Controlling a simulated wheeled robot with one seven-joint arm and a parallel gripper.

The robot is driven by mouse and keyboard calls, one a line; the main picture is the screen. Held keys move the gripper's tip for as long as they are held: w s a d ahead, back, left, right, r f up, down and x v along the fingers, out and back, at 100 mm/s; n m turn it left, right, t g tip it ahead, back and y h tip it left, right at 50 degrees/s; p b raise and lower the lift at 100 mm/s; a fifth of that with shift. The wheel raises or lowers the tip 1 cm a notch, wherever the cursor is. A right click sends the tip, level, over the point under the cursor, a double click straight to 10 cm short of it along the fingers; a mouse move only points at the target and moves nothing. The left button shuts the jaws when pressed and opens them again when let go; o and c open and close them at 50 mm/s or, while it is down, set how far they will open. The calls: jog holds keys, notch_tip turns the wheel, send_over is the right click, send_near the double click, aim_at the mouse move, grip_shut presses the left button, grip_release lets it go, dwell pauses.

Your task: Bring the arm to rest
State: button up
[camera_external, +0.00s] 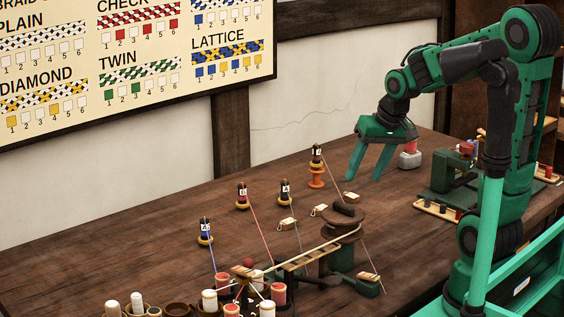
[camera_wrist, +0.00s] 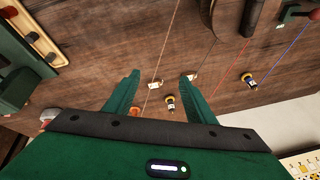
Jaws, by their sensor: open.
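My gripper (camera_external: 368,177) hangs at the end of my bent green arm, above the back right part of the wooden table (camera_external: 150,262). Its two green fingers point down and stand apart with nothing between them. In the wrist view my gripper (camera_wrist: 160,78) also shows open and empty. The tabletop (camera_wrist: 95,75) lies below the fingers. Black bobbins with labels stand on the table; one (camera_external: 317,155) sits on an orange stand (camera_external: 316,177) just left of my gripper, apart from it.
A braiding device with a brown round top (camera_external: 343,218) stands front centre, with strings running to several bobbins. Red and white spools (camera_external: 209,300) crowd the front. A green machine (camera_external: 452,172) and a grey block with a red top (camera_external: 410,158) stand at right. A pattern board (camera_external: 140,60) hangs behind.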

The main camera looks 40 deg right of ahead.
jog(key=s+d+f+m+g, duration=0.1)
jog(key=s+d, duration=0.3)
jog(key=s, duration=0.7)
jog(key=s+d+m+g, duration=0.1)
jog(key=s+d+g, duration=0.2)
jog(key=s, duration=0.8)
jog(key=shift+s+d+f, duration=0.4)
jog(key=shift+d, duration=0.75)
